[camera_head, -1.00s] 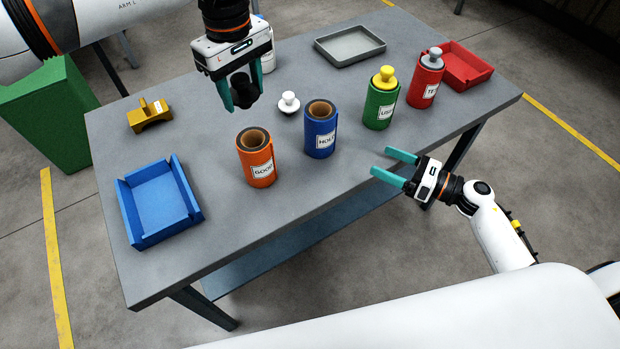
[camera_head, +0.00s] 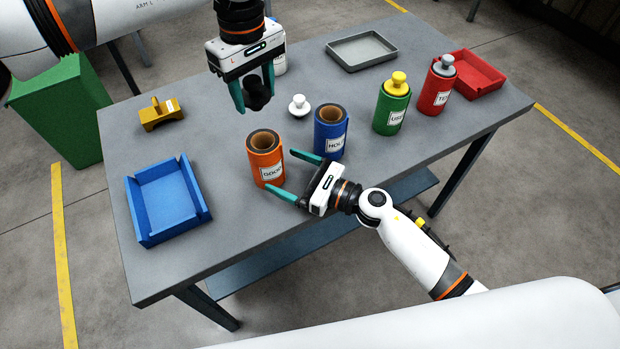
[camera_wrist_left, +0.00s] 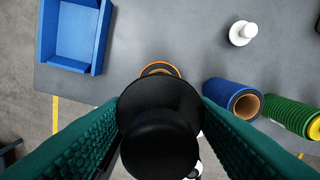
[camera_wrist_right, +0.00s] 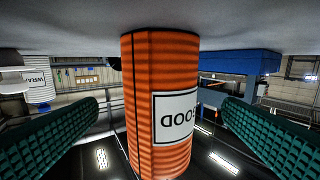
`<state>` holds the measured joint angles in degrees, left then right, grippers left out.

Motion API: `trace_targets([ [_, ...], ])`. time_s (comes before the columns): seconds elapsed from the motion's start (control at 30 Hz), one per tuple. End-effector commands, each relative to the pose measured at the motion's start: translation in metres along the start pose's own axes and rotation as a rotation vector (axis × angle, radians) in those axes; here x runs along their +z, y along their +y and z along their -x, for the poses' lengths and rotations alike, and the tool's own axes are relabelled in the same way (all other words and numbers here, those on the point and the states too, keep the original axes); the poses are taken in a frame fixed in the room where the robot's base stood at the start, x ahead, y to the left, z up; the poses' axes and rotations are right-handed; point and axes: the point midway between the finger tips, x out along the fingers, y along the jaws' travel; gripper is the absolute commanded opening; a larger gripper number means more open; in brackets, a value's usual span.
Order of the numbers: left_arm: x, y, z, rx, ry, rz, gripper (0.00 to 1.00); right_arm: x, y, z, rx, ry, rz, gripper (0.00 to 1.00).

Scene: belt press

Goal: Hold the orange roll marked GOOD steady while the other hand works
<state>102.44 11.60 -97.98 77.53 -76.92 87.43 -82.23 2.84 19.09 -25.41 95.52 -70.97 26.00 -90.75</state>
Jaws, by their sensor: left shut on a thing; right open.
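The orange roll (camera_head: 265,160) marked GOOD stands upright on the table with its hollow core open at the top. My right gripper (camera_head: 285,174) is open, low at the table's front side, with its fingers pointing at the roll. In the right wrist view the orange roll (camera_wrist_right: 160,105) stands between the two spread fingers, with a gap on each side. My left gripper (camera_head: 255,106) is shut on a black knobbed plug (camera_head: 257,90) and holds it above the table, behind the roll. The plug (camera_wrist_left: 160,130) fills the middle of the left wrist view and partly hides the orange roll (camera_wrist_left: 160,69).
A blue roll (camera_head: 330,133) marked HOLD stands close right of the orange one. A white knob (camera_head: 299,105) lies behind them. Green (camera_head: 391,108) and red (camera_head: 437,88) rolls carry plugs. A blue tray (camera_head: 145,222) is at left, a grey tray (camera_head: 356,50) behind.

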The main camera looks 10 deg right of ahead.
Motion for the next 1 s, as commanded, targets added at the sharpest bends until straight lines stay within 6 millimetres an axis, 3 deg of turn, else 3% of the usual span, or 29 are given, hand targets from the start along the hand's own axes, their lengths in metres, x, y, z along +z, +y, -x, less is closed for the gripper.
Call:
trace_targets([
  [0.1,0.0,0.0,0.0,0.0,0.0,0.0,0.29,-0.001,0.0,-0.023,0.0,0.002,-0.001,0.9],
  [0.3,0.0,0.0,0.0,0.0,0.0,0.0,0.29,0.0,0.0,-0.046,0.001,0.0,-0.002,0.9],
  [0.7,0.0,0.0,0.0,0.0,0.0,0.0,0.29,0.0,0.0,-0.054,0.001,-0.001,-0.002,0.9],
  [0.77,0.0,0.0,0.0,0.0,0.0,0.0,0.29,0.0,0.0,-0.054,0.001,-0.001,-0.002,0.83],
  [1.0,0.0,0.0,0.0,0.0,0.0,0.0,0.29,0.001,0.0,-0.054,0.001,-0.001,-0.002,0.44],
])
